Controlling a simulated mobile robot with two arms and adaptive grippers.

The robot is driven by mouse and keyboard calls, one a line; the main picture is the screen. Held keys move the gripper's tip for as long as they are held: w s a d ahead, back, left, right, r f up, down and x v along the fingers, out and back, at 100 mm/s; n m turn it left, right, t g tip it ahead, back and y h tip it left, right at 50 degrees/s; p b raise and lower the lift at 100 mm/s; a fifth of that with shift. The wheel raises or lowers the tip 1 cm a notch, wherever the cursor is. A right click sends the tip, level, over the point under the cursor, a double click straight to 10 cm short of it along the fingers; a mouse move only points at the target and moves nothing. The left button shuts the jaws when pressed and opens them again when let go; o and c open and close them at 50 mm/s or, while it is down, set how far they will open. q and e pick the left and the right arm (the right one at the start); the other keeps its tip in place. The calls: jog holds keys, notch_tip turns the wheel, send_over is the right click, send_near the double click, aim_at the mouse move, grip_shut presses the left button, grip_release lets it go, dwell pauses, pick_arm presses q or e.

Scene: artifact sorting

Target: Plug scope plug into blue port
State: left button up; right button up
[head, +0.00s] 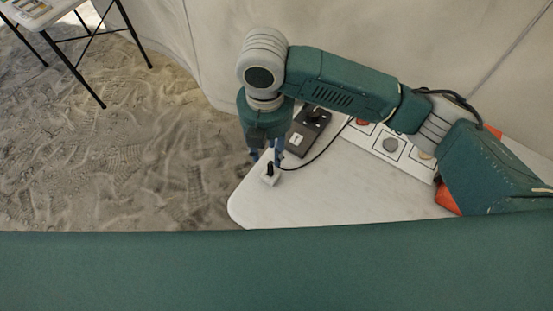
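My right gripper (267,156) points down over the left end of the white table. Its two bluish fingers are apart, with a gap between them. Just below the fingers is a small white block with an upright black plug (270,168), likely the scope plug. A thin black cable runs from it to the right. I cannot tell whether the fingers touch the plug. A white panel (365,142) with round ports, one red and one grey among them, lies behind, partly hidden by my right arm. I see no blue port. My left gripper is out of view.
A dark box (308,127) with a white label and a black knob sits behind the gripper. The white table (330,192) has free room in front of the panel. Its rounded left edge is close to the plug. Sandy floor and another table (62,12) lie to the left.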

aim_at(270, 165)
jog(key=f, duration=0.2)
jog(key=shift+s+a+f, duration=0.1)
jog(key=shift+s+f, duration=0.15)
jog(key=shift+f, duration=0.45)
jog(key=f, duration=0.3)
jog(key=f+p, duration=0.1)
jog(key=f, duration=0.1)
jog(key=shift+w+d, duration=0.1)
jog(key=shift+d, duration=0.15)
jog(key=shift+f, duration=0.25)
jog(key=shift+c, duration=0.6)
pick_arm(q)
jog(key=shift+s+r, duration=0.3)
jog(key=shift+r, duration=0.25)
pick_arm(e)
grip_shut()
